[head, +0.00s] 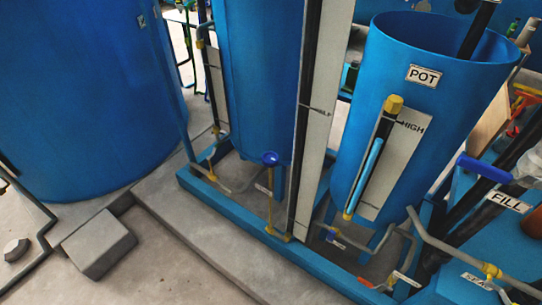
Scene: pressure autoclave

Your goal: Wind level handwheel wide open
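A small round blue handwheel (270,158) sits on top of a thin yellow upright stem (270,205), in front of the middle blue tank. A small tag (263,189) hangs by the stem, but its text is too small to read, so I cannot confirm that this is the level handwheel. How far the wheel is wound cannot be told. Right of it, a tall white gauge board (318,120) with a dark strip stands upright. My gripper is not in view, and nothing is seen touching the wheel.
A blue open tank marked POT (441,110) stands right, with a sight tube (368,170) marked HIGH. A blue lever (485,167) is near the FILL label (507,201). A low blue frame (230,205) edges the plant. A grey block (99,244) lies on otherwise mostly clear floor.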

